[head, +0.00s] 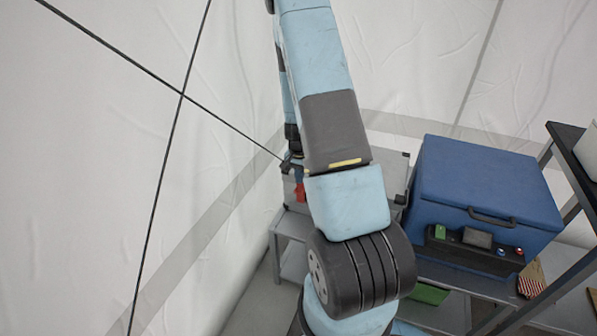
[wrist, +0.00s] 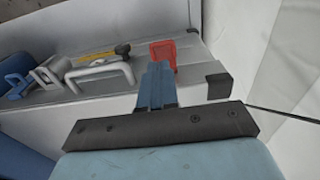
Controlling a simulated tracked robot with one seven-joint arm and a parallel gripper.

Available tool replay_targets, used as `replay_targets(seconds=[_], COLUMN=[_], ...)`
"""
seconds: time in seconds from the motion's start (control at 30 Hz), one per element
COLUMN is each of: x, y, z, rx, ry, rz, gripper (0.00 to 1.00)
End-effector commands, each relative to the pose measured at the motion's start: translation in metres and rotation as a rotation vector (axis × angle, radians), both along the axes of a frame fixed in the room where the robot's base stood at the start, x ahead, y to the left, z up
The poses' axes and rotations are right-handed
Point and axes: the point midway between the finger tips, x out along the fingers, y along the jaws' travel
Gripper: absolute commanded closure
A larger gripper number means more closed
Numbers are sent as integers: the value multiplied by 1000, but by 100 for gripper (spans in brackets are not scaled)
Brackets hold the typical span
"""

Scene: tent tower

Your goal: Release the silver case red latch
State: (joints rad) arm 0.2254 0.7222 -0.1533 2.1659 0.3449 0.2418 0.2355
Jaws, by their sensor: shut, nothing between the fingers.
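The silver case (wrist: 205,90) fills the middle of the wrist view, seen along its latch side. Its red latch (wrist: 163,50) is a small red frame near the case's right end, standing out from the surface. My gripper (wrist: 157,68) has its blue fingers together and empty, with the tips overlapping the latch's lower edge in the picture; I cannot tell whether they touch. In the head view the red latch (head: 300,193) shows just below my gripper (head: 297,174). My arm hides much of the silver case (head: 393,160) there.
A grey carry handle (wrist: 100,76) and a yellow-and-black tool (wrist: 97,57) are left of the fingers. A blue cooler box (head: 485,185) stands right of the case. The white tent wall (head: 90,150) and a dark strut (head: 180,95) are close on the left.

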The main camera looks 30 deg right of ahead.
Motion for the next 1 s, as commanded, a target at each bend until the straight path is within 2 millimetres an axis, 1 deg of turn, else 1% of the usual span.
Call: replay_targets(seconds=[0.03,0.2,0.4,0.77,0.8,1.0], x=[-1,0,1,1,1,1], y=[-1,-1,-1,-1,6,0], z=[-9,-30,-44,-47,-47,-48], rx=[1,2,1,0,1,0], ry=[3,3,1,0,1,0], rz=[-1,-1,0,1,4,-1], gripper=[100,100,100,100,100,100])
